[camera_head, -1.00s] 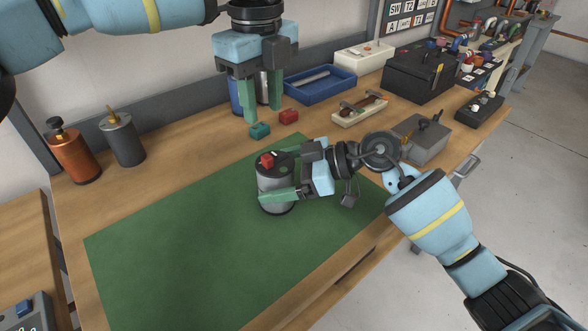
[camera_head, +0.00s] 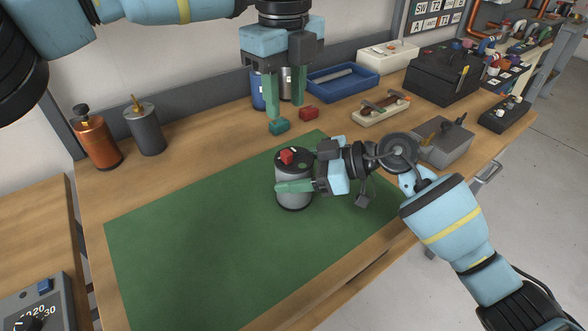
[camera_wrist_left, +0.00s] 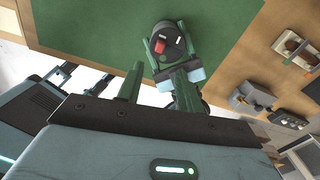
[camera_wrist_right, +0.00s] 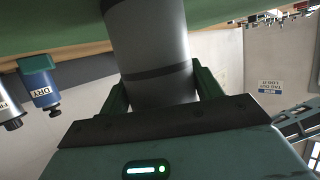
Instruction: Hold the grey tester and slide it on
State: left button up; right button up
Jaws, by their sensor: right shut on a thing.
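The grey tester (camera_head: 294,197) is a grey cylinder with a dark top and a red slider (camera_head: 287,156) on it. It stands upright on the green mat. In the left wrist view the tester's dark top (camera_wrist_left: 167,42) shows with the red slider.
The green mat (camera_head: 200,230) is mostly clear. A blue tray (camera_head: 345,85), a grey box (camera_head: 440,145) and a black case (camera_head: 443,75) stand further right. Copper (camera_head: 97,142) and dark grey (camera_head: 145,132) cylinders stand left.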

pick_arm(q)
jog(key=shift+c, duration=0.2)
jog(key=shift+c, duration=1)
jog(key=shift+s+d+f, duration=0.1)
jog(key=shift+s+f, duration=0.1)
jog(key=shift+f, duration=0.15)
jog(key=shift+c, duration=1.4)
jog(key=shift+m+g+h, duration=0.4)
jog(key=shift+m+h, duration=0.4)
jog(key=s+f, duration=0.2)
jog(key=f, duration=0.1)
jog(key=shift+s+d+f, duration=0.3)
jog(key=shift+s+d, duration=0.05)
jog(key=shift+d, duration=0.05)
grip_shut()
jog(key=s+a+t+h, duration=0.3)
jog(key=a, duration=0.3)
jog(key=s+a+r+t+h, duration=0.1)
jog(key=s+a+t+h, duration=0.2)
jog(key=a, duration=0.4)
jog(key=shift+a, duration=0.15)
